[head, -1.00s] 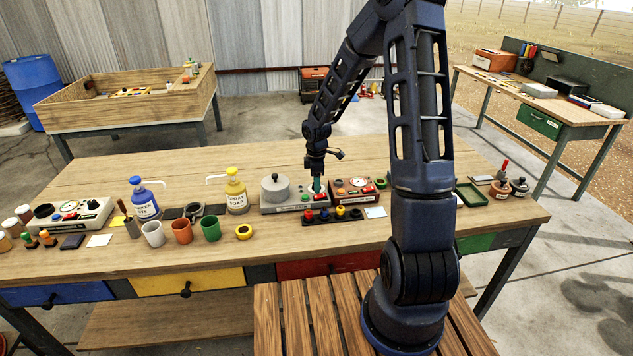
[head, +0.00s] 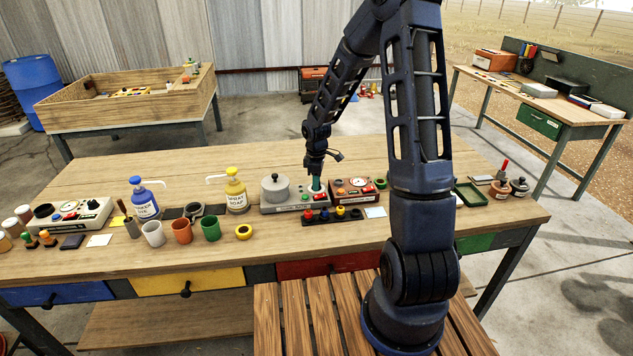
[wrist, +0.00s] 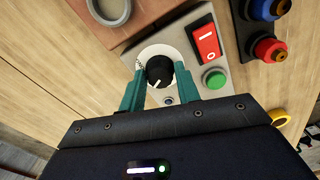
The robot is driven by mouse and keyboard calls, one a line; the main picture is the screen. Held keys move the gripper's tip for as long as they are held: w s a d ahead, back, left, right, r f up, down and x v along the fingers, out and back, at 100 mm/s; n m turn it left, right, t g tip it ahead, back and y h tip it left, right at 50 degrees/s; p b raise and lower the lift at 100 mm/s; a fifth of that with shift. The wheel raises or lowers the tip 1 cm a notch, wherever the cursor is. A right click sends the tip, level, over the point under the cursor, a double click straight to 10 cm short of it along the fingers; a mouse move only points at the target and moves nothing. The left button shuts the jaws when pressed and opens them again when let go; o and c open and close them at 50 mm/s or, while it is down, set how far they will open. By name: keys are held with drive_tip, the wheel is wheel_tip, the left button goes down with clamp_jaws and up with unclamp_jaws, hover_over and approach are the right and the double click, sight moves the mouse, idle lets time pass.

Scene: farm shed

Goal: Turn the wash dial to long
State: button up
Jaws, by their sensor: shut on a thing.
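The wash dial (wrist: 159,68) is a black knob with a white pointer line on a round white face; the line points toward the lower left in the wrist view. Its face markings are too small to read. The dial is on the grey wash unit (head: 283,208). My gripper (wrist: 160,75) has its teal fingers on both sides of the knob, shut on it. In the head view my gripper (head: 317,184) reaches down onto the right part of the unit, and its fingers hide the knob.
Beside the dial are a red rocker switch (wrist: 205,42) and a green button (wrist: 214,78). A red-brown gauge box (head: 353,191) stands close on the right. A row of coloured knobs (head: 340,212) lies in front.

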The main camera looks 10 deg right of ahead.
drive_tip(key=m, duration=1.2)
idle(0.5)
drive_tip(key=o, duration=1)
drive_tip(key=shift+c, duration=0.2)
wheel_tip(320, 180, up, 11)
drive_tip(key=shift+f, duration=0.1)
